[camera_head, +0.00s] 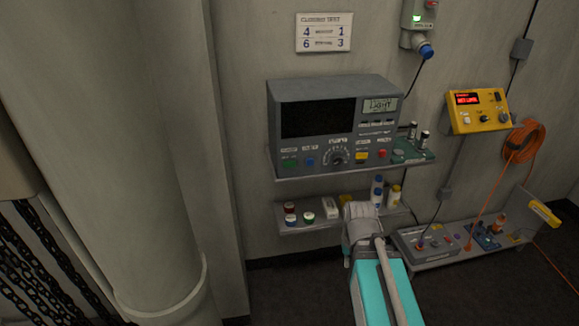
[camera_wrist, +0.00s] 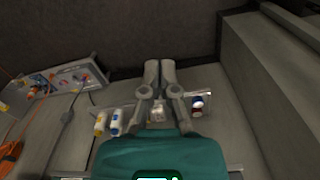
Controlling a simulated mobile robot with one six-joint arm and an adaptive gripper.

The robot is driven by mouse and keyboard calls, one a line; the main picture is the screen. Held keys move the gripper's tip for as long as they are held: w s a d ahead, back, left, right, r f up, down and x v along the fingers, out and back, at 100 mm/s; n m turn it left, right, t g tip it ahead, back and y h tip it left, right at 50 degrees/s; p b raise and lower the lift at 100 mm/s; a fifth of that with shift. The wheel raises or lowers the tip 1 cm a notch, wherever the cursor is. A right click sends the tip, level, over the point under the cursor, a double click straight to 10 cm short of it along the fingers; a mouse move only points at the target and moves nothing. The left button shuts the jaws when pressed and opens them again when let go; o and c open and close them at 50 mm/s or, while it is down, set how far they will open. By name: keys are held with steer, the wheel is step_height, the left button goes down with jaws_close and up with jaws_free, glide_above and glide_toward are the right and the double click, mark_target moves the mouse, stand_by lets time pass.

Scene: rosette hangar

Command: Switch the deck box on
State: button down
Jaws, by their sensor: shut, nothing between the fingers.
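No label that I can read says which unit is the deck box. A large grey console (camera_head: 300,98) with a dark screen, an LCD reading "LIGHT", a dial and coloured buttons stands on the upper wall shelf. A yellow wall box (camera_head: 480,111) with a red lit display, knobs and a switch hangs to its right. A low grey box (camera_head: 426,243) with small controls lies on the lower right shelf; it shows at the left in the wrist view (camera_wrist: 72,78). My gripper (camera_head: 362,211) is shut and empty near the small lower shelf, below the console; its fingers show in the wrist view (camera_wrist: 160,66).
The small shelf (camera_head: 300,226) holds several jars and bottles close to my gripper. An orange cable coil (camera_head: 524,140) hangs at right, its cord running down to the lower shelf. A thick column (camera_head: 150,140) and chains (camera_head: 50,262) stand at left. A socket unit (camera_head: 418,22) is above.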

mark_target(289, 164)
steer(key=w+a+r+n+t+h, duration=0.1)
steer(key=w+a+n+t+h, duration=0.15)
steer(key=w, duration=0.45)
steer(key=w+a+r+n+t+h, duration=0.1)
steer(key=w+a+n+t+h, duration=0.15)
steer(key=w, duration=0.35)
steer(key=w+a+r+n+t, duration=0.2)
steer(key=w+a+r+n, duration=0.1)
steer(key=w+a+n, duration=0.1)
steer(key=w+a+r+n+t+h, duration=0.1)
steer(key=w+a+r+n+t, duration=0.2)
steer(key=w+a, duration=0.4)
steer(key=shift+w+a+n, duration=0.25)
steer(key=shift+a+n, duration=0.05)
steer(key=shift+n, duration=0.3)
steer(key=shift+w, duration=0.1)
steer(key=shift+w+a, duration=0.15)
steer(key=shift+w, duration=2)
steer(key=shift+w+a, duration=0.1)
steer(key=shift+w, duration=2.05)
steer(key=shift+w, duration=0.15)
